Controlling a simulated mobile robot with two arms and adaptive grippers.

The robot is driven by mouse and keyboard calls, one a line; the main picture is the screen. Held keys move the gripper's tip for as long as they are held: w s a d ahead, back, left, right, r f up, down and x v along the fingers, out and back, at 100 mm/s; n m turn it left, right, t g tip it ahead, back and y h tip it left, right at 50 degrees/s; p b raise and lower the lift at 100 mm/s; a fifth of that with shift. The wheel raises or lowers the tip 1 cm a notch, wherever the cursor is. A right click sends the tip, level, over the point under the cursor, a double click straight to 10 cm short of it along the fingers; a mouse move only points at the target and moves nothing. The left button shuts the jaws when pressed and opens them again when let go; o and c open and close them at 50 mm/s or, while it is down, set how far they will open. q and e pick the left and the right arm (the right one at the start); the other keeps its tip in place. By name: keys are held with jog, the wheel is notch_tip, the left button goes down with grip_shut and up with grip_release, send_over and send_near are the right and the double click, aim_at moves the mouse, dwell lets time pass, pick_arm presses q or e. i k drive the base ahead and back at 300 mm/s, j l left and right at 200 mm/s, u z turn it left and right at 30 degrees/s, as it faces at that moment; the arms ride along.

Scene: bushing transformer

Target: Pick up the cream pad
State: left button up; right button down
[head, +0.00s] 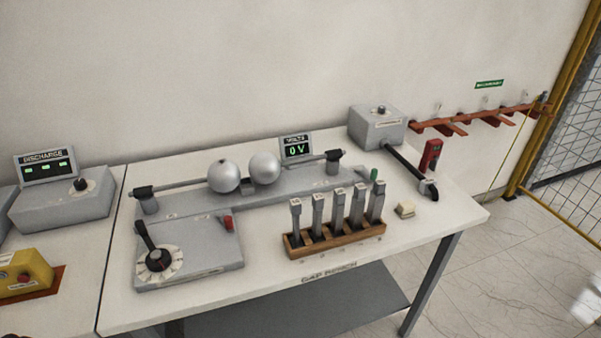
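The cream pad (405,210) is a small pale block lying on the white bench top (420,232). It lies just to the right of the wooden rack, near the bench's right part. Nothing covers it. Neither of my grippers shows clearly in the head view.
A wooden rack (335,244) with several upright grey gauges stands left of the pad. Behind the pad are a red device (431,155) and a black-handled rod. Two metal spheres (224,175) sit on a grey base. A dial box (188,255) is at front left. Bare bench lies right of the pad.

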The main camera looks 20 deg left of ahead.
aim_at(404, 209)
jog(key=i+u, duration=0.35)
jog(key=i+l+u, duration=0.3)
jog(key=k+j, duration=0.1)
